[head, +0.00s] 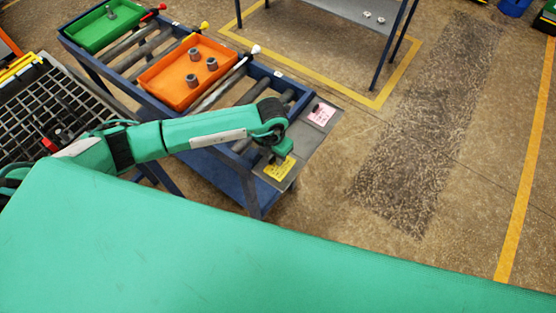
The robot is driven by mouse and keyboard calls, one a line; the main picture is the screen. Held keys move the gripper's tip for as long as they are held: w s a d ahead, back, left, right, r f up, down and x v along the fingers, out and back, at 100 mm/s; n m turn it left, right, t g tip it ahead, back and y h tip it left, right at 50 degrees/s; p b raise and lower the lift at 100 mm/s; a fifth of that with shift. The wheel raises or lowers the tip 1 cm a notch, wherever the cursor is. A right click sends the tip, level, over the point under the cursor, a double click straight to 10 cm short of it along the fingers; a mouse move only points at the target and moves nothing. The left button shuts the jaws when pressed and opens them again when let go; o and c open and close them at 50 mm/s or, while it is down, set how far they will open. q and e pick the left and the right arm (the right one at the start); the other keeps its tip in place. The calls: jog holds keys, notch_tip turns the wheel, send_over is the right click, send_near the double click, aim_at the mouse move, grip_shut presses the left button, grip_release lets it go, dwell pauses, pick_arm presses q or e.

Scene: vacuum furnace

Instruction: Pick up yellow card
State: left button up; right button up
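The yellow card (279,169) lies on the grey end plate (305,140) of the blue roller cart. Dark print shows on it. My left gripper (279,159) points down at the far edge of the card, very close above or touching it; I cannot tell which. Its fingers are small and partly hidden by the wrist, so I cannot see whether they are open or shut. My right gripper is not in view.
A pink card (321,114) lies on the same plate, further back. An orange tray (188,72) with several grey parts and a green tray (103,26) sit on the cart's rollers. A grey table (355,10) stands behind. Floor to the right is clear.

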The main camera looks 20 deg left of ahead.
pick_arm(q)
jog(key=shift+f, duration=0.15)
jog(key=c, duration=0.7)
grip_shut()
